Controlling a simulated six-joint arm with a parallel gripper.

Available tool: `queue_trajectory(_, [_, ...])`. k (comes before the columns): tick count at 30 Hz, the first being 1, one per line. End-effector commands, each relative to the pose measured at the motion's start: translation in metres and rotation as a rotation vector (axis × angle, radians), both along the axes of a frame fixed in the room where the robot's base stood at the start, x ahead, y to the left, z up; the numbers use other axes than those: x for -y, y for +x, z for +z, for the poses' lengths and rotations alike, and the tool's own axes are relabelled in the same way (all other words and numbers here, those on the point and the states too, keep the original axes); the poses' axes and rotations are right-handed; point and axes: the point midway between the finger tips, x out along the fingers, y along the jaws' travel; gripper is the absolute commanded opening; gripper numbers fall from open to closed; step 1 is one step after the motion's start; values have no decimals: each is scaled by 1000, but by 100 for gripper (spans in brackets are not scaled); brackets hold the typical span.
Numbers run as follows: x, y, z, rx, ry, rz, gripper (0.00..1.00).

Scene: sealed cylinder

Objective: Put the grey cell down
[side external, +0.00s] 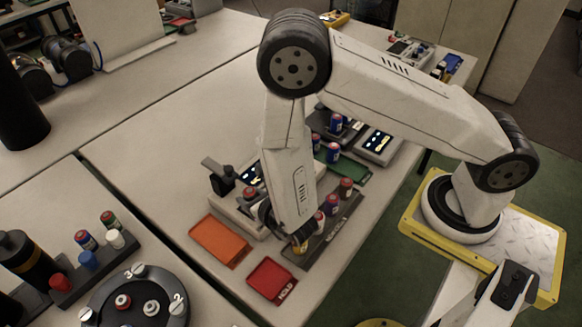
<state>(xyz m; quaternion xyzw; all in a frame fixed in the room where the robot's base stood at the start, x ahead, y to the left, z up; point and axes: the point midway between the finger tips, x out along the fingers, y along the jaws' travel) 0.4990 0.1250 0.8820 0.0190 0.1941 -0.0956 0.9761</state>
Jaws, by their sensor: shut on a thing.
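My gripper (294,238) points down at the front end of a dark rack (326,240), low over the work area. Its fingers are mostly hidden by my wrist. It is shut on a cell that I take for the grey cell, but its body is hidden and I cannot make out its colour. A small yellowish piece (299,247) shows right by the gripper. I cannot tell whether the held cell touches the rack.
Several cells, such as a red-topped one (331,204), stand upright in the rack beside my gripper. An orange tray (220,240) and a red tray (272,281) lie to the left and front. A green tray (345,168) and a device with a display (379,143) are behind.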

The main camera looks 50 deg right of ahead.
Motion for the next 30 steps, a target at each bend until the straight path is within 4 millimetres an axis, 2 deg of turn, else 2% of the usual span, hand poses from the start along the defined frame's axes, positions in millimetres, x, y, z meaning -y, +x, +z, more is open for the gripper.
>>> queue_trajectory(9, [0,0,-6,0,0,0,0])
queue_trajectory(10, [0,0,-6,0,0,0,58])
queue_trajectory(12, [0,0,-6,0,0,0,80])
queue_trajectory(13, [0,0,-6,0,0,0,84])
queue_trajectory(30, [0,-1,1,-1,0,0,84])
